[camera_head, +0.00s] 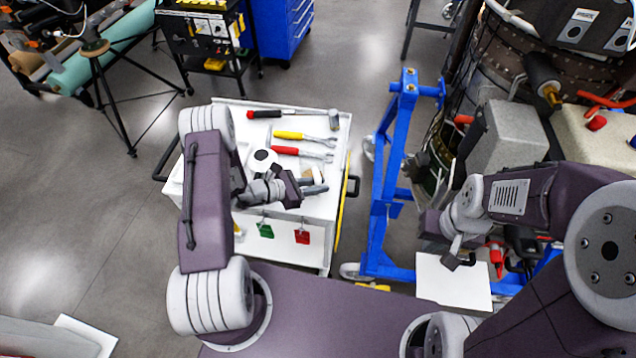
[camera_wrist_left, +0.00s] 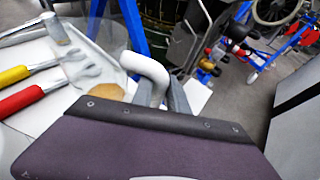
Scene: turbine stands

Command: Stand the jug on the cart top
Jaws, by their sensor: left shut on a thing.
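The cart top (camera_head: 225,112) is white and lies in front of me in the head view. My left gripper (camera_head: 314,188) is low over its right part, near the edge. In the left wrist view my left gripper (camera_wrist_left: 168,92) has its grey fingers closed on a bent white handle (camera_wrist_left: 146,66), which I take for the jug's handle. The jug's body is not clearly visible; see-through or blurred shapes around the handle make its outline hard to tell. I cannot tell whether it touches the cart. My right gripper (camera_head: 458,260) hangs above a white panel at the right, its opening unclear.
On the cart lie a hammer (camera_head: 333,120), a yellow-handled tool (camera_head: 290,135), a red-handled tool (camera_head: 287,151) and a white round item with a dark centre (camera_head: 262,158). A blue frame (camera_head: 381,190) stands right of the cart.

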